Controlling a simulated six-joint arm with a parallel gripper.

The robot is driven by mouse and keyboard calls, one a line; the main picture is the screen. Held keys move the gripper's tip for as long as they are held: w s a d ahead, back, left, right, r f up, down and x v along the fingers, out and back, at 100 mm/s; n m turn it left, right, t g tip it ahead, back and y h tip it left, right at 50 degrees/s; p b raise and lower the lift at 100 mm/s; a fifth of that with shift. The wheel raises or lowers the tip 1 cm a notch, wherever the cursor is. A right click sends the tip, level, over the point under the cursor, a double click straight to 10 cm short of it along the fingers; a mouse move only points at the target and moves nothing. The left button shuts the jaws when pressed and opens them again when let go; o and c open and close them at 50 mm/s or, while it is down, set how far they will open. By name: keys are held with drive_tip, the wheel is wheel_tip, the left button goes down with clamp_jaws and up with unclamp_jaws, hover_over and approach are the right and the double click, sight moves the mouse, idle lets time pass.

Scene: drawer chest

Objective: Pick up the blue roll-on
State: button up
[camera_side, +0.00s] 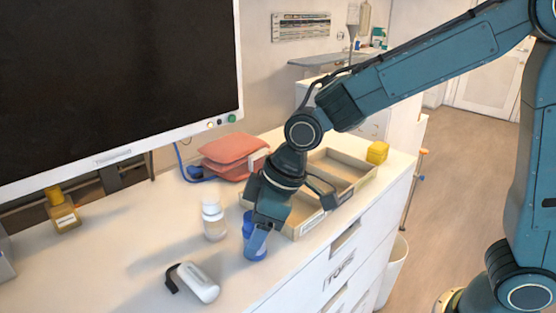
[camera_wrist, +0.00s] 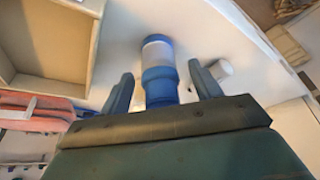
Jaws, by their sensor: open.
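The blue roll-on (camera_side: 249,222) stands on the white chest top in the side view, in front of the tray and partly covered by my gripper. In the wrist view the roll-on (camera_wrist: 160,88) has blue ends and a pale middle band. My gripper (camera_side: 257,240) points down at it. In the wrist view my gripper (camera_wrist: 165,88) is open, with one finger on each side of the roll-on and visible gaps between. The lower end of the roll-on in that view is hidden by the gripper body.
A white bottle (camera_side: 214,220) stands close left of the roll-on. A white device with a dark strap (camera_side: 198,283) lies nearer the front. A divided wooden tray (camera_side: 345,172) and a red folded cuff (camera_side: 232,152) are behind. A yellow block (camera_side: 377,152) sits right; a monitor (camera_side: 110,80) overhangs the left.

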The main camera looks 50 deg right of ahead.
drive_tip(key=shift+x, duration=1.15)
drive_tip(key=c, duration=1.1)
drive_tip(key=shift+r, duration=0.15)
wheel_tip(320, 180, up, 20)
drive_tip(key=shift+f, duration=0.1)
